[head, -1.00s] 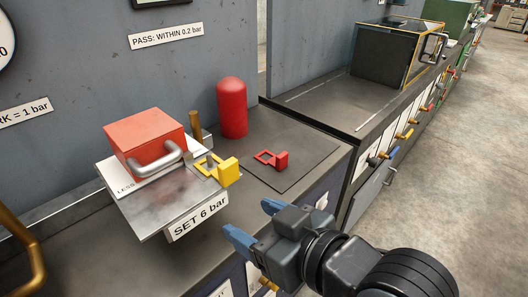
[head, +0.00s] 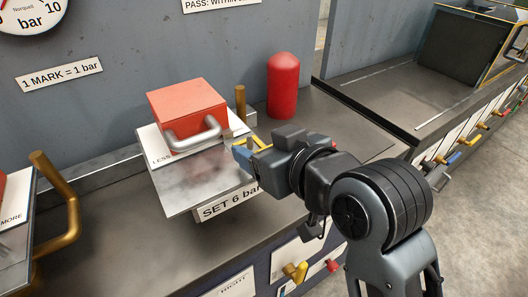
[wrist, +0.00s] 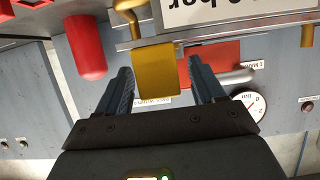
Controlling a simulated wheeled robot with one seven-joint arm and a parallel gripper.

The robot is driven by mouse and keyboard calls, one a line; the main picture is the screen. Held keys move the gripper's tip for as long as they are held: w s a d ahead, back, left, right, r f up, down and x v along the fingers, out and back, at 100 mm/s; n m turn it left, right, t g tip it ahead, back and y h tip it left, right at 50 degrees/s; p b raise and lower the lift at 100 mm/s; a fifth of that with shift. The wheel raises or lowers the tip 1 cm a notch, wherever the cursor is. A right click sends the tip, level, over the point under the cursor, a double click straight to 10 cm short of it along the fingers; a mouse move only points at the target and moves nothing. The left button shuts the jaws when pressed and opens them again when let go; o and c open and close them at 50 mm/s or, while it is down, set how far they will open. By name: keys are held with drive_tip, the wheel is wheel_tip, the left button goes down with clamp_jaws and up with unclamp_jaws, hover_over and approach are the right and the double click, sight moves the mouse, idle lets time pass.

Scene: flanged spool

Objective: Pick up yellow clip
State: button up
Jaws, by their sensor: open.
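The yellow clip (head: 263,141) is mostly hidden behind my gripper in the head view, with only a thin yellow part showing at the right of the metal plate. In the wrist view its yellow block (wrist: 157,70) fills the space between the two fingers. My gripper (head: 241,151) is open, at the plate's right edge, its blue fingers pointing left. In the wrist view the fingers (wrist: 160,78) stand on either side of the block, with a gap visible on each side. I cannot tell how deep the block sits between them.
A red box with a grey handle (head: 188,103) sits on the tilted metal plate (head: 190,187) marked "SET 6 bar". A brass post (head: 240,102) and a red cylinder (head: 283,85) stand behind. A brass bent handle (head: 65,195) is at left. The bench front (head: 130,235) is clear.

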drive_tip(key=shift+w+a+f, duration=0.25)
drive_tip(key=shift+w, duration=0.15)
drive_tip(key=c, duration=1)
